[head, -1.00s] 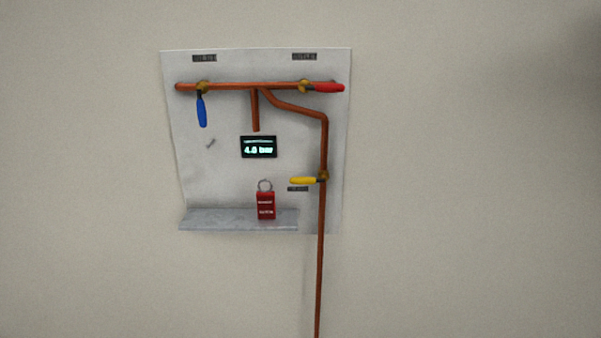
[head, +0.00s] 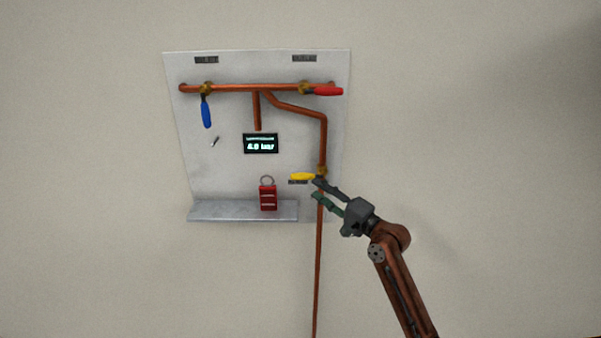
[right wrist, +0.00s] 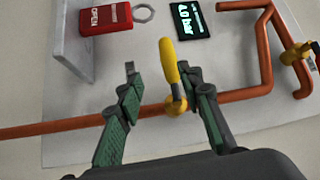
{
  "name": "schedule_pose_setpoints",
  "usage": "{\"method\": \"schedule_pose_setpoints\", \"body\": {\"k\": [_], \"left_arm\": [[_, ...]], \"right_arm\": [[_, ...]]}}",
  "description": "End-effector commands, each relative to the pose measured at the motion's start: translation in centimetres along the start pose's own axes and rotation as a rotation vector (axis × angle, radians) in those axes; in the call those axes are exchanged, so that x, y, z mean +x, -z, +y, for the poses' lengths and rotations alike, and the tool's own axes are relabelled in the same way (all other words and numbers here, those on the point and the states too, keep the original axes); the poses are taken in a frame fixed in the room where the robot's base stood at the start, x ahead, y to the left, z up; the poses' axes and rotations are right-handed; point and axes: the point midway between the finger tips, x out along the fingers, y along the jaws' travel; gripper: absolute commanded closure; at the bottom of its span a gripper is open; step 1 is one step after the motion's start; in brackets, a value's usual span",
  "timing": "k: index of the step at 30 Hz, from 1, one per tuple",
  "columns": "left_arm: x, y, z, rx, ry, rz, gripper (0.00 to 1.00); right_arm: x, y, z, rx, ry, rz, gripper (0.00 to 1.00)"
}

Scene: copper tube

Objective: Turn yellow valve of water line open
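The yellow valve handle (head: 302,176) points left from the vertical copper tube (head: 317,260) in the head view, so it lies across the tube. In the right wrist view the yellow handle (right wrist: 169,62) stands between the spread fingers, nearer the right one. My right gripper (head: 317,188) is open at the valve, its fingers pointing left; in the right wrist view (right wrist: 157,80) nothing is clamped. I cannot tell whether the right-hand finger touches the handle. My left gripper is not in view.
A blue lever (head: 206,112) hangs down and a red lever (head: 327,91) points right on the upper pipe. A display (head: 261,144) reads about 4.0 bar. A red padlock-like tag (head: 268,198) stands on the grey shelf (head: 225,212), left of the gripper. The wall at right is clear.

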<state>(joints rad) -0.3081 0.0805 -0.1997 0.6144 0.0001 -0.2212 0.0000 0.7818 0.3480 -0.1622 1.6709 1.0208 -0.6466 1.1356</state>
Motion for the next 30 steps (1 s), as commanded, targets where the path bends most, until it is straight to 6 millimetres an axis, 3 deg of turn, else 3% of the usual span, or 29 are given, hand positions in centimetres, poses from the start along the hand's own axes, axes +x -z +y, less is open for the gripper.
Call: {"method": "schedule_pose_setpoints", "body": {"k": [3,10,18,30], "left_arm": [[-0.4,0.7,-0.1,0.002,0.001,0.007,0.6],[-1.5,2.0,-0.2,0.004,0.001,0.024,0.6],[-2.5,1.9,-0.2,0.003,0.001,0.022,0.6],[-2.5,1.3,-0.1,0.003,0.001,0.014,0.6]], "right_arm": [[0.8,-0.5,-1.6,0.008,0.014,-0.016,0.66],[4.2,-0.6,-1.8,0.009,0.014,-0.017,0.66],[7.4,-0.6,-1.7,0.007,0.014,-0.014,0.66],[8.0,-0.6,-1.5,0.006,0.014,-0.014,0.68]]}}
